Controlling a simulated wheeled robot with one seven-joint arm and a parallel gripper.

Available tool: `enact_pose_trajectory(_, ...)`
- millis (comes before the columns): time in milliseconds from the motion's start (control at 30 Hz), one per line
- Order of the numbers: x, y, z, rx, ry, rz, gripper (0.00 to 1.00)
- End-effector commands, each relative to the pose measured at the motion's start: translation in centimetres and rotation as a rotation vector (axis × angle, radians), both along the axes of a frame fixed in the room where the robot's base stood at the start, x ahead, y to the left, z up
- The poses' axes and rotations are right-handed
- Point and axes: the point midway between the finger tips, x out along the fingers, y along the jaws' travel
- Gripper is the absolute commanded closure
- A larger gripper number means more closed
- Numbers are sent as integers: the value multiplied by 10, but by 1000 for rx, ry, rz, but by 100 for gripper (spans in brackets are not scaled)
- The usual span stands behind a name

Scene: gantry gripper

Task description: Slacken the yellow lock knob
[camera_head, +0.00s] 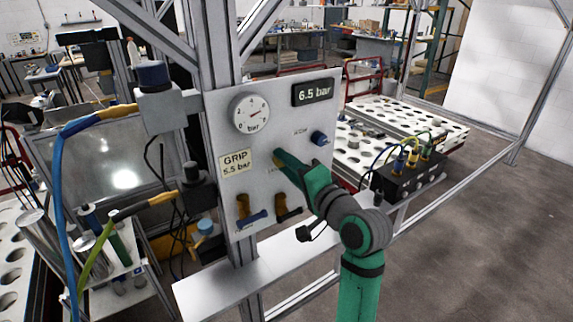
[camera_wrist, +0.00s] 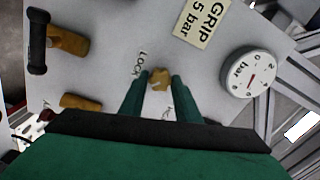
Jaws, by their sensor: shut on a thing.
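The yellow lock knob (camera_wrist: 160,77) shows in the wrist view on a grey panel (camera_wrist: 110,30), beside the printed word LOCK. My green gripper (camera_head: 279,158) has its two fingers on either side of the knob and is shut on it. In the head view the gripper reaches the panel's middle from the right, and the knob is mostly hidden by the fingertips. The wrist view is turned, so the lettering reads sideways. The knob's turn angle cannot be told.
A blue knob (camera_head: 319,138) is at the upper right. Two brass valves with blue (camera_head: 250,221) and black (camera_head: 289,215) handles are below.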

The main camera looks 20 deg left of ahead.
Motion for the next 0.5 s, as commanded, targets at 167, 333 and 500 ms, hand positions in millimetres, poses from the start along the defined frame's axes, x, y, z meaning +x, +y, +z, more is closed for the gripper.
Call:
enact_pose_trajectory(167, 0, 0, -1, -105, -130, 0, 93)
enact_pose_trajectory(333, 0, 0, -1, -204, -257, 1, 93)
enact_pose_trajectory(500, 0, 0, -1, -304, -384, 1, 93)
